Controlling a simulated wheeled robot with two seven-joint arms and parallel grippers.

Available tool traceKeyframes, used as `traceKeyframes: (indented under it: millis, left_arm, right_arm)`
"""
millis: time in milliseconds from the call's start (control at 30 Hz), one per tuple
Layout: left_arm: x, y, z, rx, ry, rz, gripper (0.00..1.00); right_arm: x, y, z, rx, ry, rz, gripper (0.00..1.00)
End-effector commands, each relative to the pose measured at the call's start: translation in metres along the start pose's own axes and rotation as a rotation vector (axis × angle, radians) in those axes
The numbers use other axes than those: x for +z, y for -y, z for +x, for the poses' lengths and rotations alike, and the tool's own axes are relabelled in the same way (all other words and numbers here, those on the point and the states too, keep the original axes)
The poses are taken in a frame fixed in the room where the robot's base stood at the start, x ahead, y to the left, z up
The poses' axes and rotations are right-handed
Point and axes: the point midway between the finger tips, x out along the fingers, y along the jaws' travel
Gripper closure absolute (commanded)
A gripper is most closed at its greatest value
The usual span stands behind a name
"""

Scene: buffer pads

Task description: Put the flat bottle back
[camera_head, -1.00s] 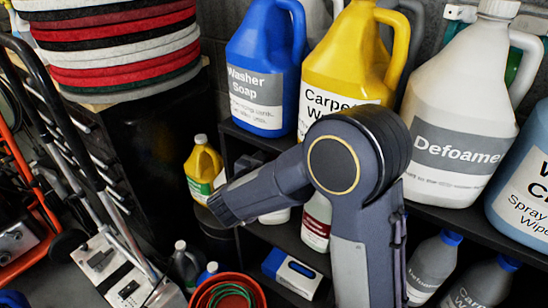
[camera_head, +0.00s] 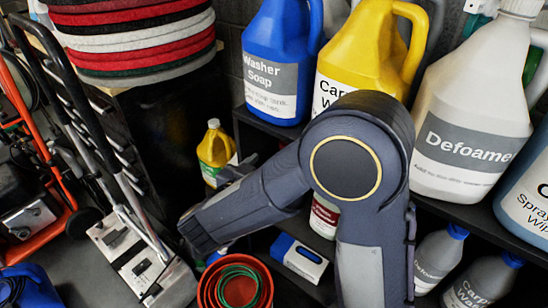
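A yellow jug-shaped bottle with a green and white label (camera_head: 215,150) stands upright at the left end of the shelf unit. A blue and white container (camera_head: 298,258) rests low on the shelf, beside a red tub. I cannot tell for sure which one is the flat bottle. My arm, apparently the right one, rises from the bottom and bends left across the middle, hiding much of the lower shelf. A grey part beside the yellow bottle may belong to my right gripper (camera_head: 238,168); its fingers are mostly hidden behind the arm. My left gripper is out of view.
Large jugs line the upper shelf: blue Washer Soap (camera_head: 277,70), yellow (camera_head: 362,50) and white Defoamer (camera_head: 470,110). Grey blue-capped bottles (camera_head: 438,258) stand below right.

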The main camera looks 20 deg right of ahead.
Motion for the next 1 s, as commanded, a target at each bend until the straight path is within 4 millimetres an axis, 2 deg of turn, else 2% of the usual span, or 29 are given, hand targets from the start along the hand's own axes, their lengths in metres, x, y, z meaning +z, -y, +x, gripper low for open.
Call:
traceKeyframes:
  millis: [67,167,333,467,567,667,767,867,1000]
  left_arm:
    - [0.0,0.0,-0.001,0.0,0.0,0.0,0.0]
    - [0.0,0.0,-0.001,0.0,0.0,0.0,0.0]
    - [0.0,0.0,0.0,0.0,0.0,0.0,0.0]
    - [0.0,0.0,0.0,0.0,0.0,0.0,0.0]
    - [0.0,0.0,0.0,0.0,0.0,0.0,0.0]
    - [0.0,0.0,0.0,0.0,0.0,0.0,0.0]
    - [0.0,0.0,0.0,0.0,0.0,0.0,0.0]
    - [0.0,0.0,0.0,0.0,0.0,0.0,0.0]
    - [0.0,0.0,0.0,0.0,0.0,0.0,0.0]
  right_arm:
    - [-0.001,0.001,-0.002,-0.015,0.01,0.012,0.47]
    - [-0.004,0.007,0.008,-0.088,0.061,0.077,0.47]
    - [-0.024,0.026,0.028,-0.377,0.221,0.271,0.47]
    - [-0.044,0.029,0.021,-0.637,0.347,0.372,0.47]
    - [-0.054,0.019,0.005,-0.81,0.437,0.39,0.47]
    - [-0.057,-0.001,-0.018,-0.953,0.525,0.357,0.47]
    - [-0.047,-0.031,-0.043,-1.052,0.623,0.275,0.47]
    - [-0.026,-0.071,-0.067,-1.093,0.733,0.155,0.47]
    - [0.011,-0.13,-0.091,-1.048,0.883,-0.017,0.47]
